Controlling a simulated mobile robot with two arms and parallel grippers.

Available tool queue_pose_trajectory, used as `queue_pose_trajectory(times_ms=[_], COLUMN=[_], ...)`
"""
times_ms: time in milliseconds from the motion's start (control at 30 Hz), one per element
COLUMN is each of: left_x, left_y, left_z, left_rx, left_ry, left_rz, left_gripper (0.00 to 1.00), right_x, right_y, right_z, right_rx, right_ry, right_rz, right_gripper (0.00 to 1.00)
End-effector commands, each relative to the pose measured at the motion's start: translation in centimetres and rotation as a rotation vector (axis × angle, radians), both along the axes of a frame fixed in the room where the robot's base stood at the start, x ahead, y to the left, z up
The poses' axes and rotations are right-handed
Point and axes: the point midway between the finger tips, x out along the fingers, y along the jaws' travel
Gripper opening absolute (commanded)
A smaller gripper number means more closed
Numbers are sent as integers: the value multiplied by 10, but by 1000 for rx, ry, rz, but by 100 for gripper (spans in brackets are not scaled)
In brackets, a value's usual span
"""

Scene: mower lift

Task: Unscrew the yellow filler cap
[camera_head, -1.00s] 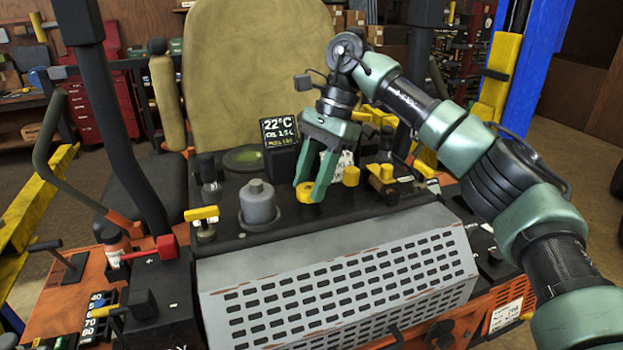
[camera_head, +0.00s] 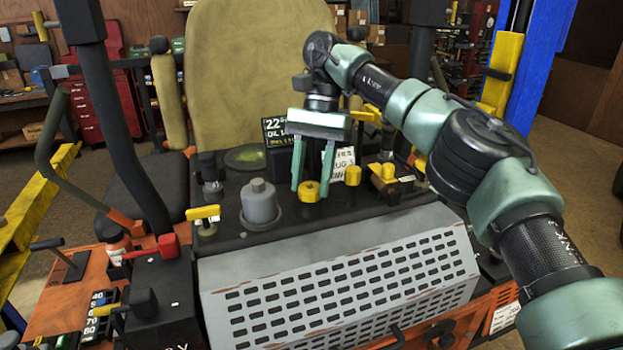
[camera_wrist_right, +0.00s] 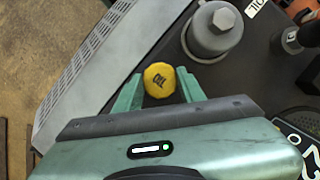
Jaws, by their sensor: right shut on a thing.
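The yellow filler cap (camera_head: 310,190) is on the dark deck of the machine, right of the grey round canister. My right gripper (camera_head: 312,188) points down from above, with one green finger on each side of the cap. In the wrist view its fingers (camera_wrist_right: 159,88) are shut on the cap's sides. Whether the cap is clear of its opening cannot be told. My left gripper is not in view.
The grey canister (camera_head: 260,203) stands close on the left. A second yellow cap (camera_head: 352,175) is close on the right, with a white label behind it. A dark display (camera_head: 277,133) stands behind the gripper. A slotted grey panel (camera_head: 340,275) slopes down in front.

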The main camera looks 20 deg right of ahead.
Motion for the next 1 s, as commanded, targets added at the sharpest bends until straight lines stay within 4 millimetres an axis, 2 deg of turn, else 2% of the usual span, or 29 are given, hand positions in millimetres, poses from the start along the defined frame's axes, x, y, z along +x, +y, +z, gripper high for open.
queue_pose_trajectory(times_ms=[233, 600, 1000], left_x=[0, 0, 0], left_y=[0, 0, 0], left_z=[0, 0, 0], left_rx=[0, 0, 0], left_ry=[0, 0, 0], left_rz=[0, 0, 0], left_gripper=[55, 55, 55], right_x=[0, 1, 0], right_y=[1, 1, 1], right_z=[0, 0, 1], right_rx=[-2, -2, -5], right_ry=[-1, 0, 3], right_rz=[20, 233, 261], right_gripper=[0, 0, 0])
